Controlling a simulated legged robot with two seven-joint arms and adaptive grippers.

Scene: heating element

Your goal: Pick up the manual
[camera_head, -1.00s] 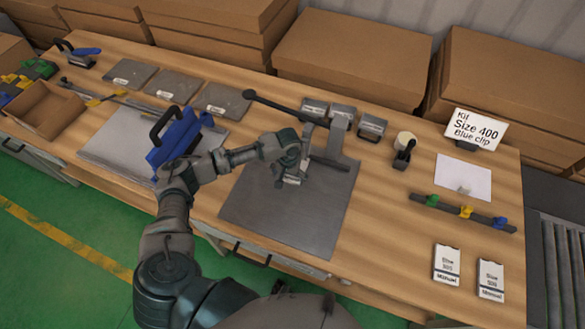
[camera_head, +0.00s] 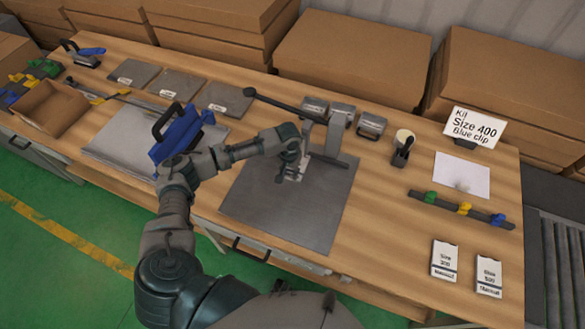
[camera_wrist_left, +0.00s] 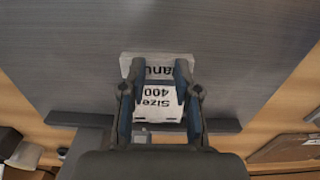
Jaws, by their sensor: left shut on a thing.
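In the left wrist view a white manual (camera_wrist_left: 156,103) lettered "Size 400" sits between the two fingers of my left gripper (camera_wrist_left: 155,72), which is shut on it. The dark grey plate of the press fills the background behind it; I cannot tell whether the manual touches the plate. In the head view my left gripper (camera_head: 291,171) is over the far part of that plate (camera_head: 290,218), beside the press, and the manual is mostly hidden. Two other white manuals (camera_head: 445,260) (camera_head: 489,275) lie at the front right of the bench. My right gripper is not in view.
The press (camera_head: 338,140) with its long lever stands at the plate's far edge. A "Kit Size 400 Blue clip" sign (camera_head: 474,128) stands behind a white sheet (camera_head: 462,175) and a clip rail (camera_head: 480,214). Bare wood lies right of the plate.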

